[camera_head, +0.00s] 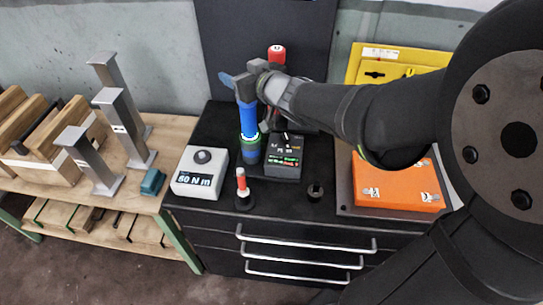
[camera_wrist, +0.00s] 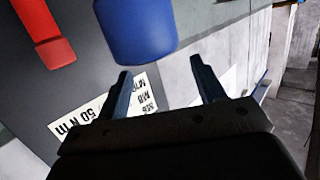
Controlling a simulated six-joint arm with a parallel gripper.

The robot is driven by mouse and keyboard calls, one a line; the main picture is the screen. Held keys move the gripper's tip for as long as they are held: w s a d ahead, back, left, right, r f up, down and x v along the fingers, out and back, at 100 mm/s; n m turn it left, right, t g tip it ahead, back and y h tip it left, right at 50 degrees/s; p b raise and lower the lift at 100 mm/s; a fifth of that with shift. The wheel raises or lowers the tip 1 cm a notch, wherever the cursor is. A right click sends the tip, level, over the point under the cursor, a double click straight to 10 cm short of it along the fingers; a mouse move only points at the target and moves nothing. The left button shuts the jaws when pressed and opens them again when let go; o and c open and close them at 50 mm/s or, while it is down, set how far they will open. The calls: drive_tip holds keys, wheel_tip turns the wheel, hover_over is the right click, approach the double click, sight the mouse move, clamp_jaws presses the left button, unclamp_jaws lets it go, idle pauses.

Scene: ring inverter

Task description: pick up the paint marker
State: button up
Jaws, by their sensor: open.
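My gripper (camera_head: 235,84) is higher and farther back, close to the top of a blue cylindrical tool (camera_head: 249,120). In the wrist view my gripper (camera_wrist: 163,84) is open, with nothing between its fingers. A blue rounded end (camera_wrist: 138,28) shows beyond the fingers, and a red piece (camera_wrist: 45,35) at upper left; I cannot tell whether that is the marker.
A white box reading 50 N m (camera_head: 200,173) is left of the marker. A black labelled block (camera_head: 283,157), an empty-looking black ring (camera_head: 315,192) and an orange case (camera_head: 396,183) are to its right. A red-topped item (camera_head: 277,54) stands behind my wrist.

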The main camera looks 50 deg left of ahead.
sight(243, 172)
drive_tip(key=c, duration=0.5)
drive_tip(key=w+d+f, duration=0.2)
drive_tip(key=w+d, duration=0.2)
drive_tip(key=w, duration=0.2)
drive_tip(key=d+f+g, duration=0.3)
drive_tip(key=d+f, duration=0.3)
drive_tip(key=s+d+f+y, duration=0.1)
drive_tip(key=s+f, duration=0.2)
drive_tip(key=s, duration=0.2)
drive_tip(key=s+d+f+m+t+y, duration=0.1)
drive_tip(key=s+f, duration=0.1)
drive_tip(key=s, duration=0.3)
drive_tip(key=s+d+f+m+y, duration=0.1)
drive_tip(key=s+f, duration=0.2)
drive_tip(key=s, duration=0.2)
drive_tip(key=shift+s+f, duration=0.35)
drive_tip(key=shift+s, duration=0.05)
drive_tip(key=d+f+t, duration=0.1)
drive_tip(key=d+t, duration=0.1)
drive_tip(key=d+f+n+t, duration=0.1)
drive_tip(key=d, duration=0.1)
drive_tip(key=shift+s+f+t+h, duration=0.3)
drive_tip(key=shift+s+f, duration=0.05)
drive_tip(key=shift+s, duration=0.05)
drive_tip(key=shift+w+a, duration=0.15)
drive_tip(key=shift+a, duration=1.05)
drive_tip(key=shift+w+a, duration=0.1)
drive_tip(key=shift+a, duration=1.1)
